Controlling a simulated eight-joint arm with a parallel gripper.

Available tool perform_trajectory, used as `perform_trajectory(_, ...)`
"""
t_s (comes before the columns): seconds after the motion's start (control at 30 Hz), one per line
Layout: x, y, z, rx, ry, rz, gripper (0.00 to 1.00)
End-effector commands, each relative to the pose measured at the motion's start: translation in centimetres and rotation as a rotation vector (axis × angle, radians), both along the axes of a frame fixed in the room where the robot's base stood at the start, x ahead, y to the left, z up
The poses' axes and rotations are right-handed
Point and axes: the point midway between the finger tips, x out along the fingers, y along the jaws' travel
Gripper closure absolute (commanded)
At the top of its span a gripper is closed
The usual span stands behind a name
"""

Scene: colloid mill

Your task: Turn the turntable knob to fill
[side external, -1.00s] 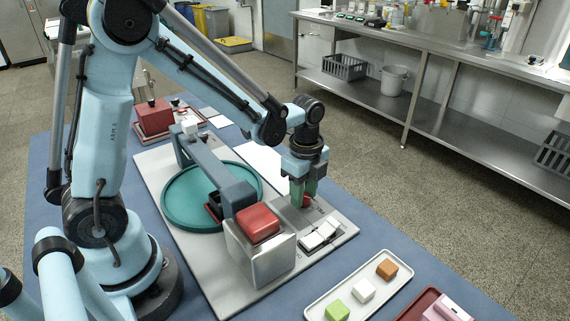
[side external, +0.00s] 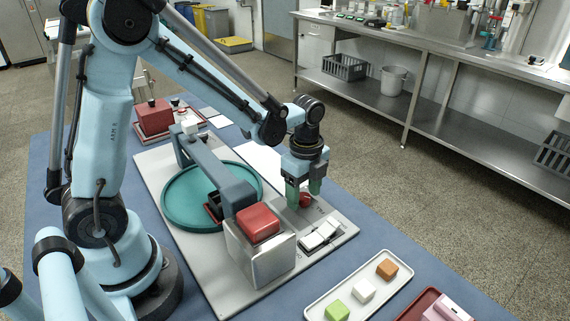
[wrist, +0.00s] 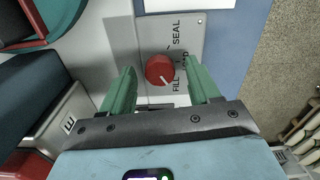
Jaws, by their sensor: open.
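The red round knob (side external: 306,200) sits on a grey panel of the machine base, and in the wrist view (wrist: 160,69) it lies between my two green fingers. Its white mark points to the lower right, toward the printed word FILL (wrist: 177,83). SEAL (wrist: 177,33) is printed above, with another word partly hidden by a finger. My gripper (side external: 303,193) is open just above the knob, with a gap on both sides. The teal turntable (side external: 186,203) lies to the left, partly under a grey arm-like bar (side external: 212,167).
A metal box with a red block (side external: 257,222) on top stands close to the left of the panel. A white tray (side external: 315,311) holds coloured cubes. Blue table (side external: 375,228) is clear at the right.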

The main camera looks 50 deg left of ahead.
Motion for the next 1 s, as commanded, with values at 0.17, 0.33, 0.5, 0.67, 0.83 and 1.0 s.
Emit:
perform_trajectory(0.17, 0.0, 0.0, 1.0, 0.0, 0.0, 0.0, 0.39)
perform_trajectory(0.33, 0.0, 0.0, 3.5, 0.0, 0.0, 0.0, 0.39)
perform_trajectory(0.5, 0.0, 0.0, 6.5, 0.0, 0.0, 0.0, 0.39)
perform_trajectory(0.67, 0.0, 0.0, 9.0, 0.0, 0.0, 0.0, 0.39)
perform_trajectory(0.83, 0.0, 0.0, 11.0, 0.0, 0.0, 0.0, 0.39)
perform_trajectory(1.0, 0.0, 0.0, 11.9, 0.0, 0.0, 0.0, 0.39)
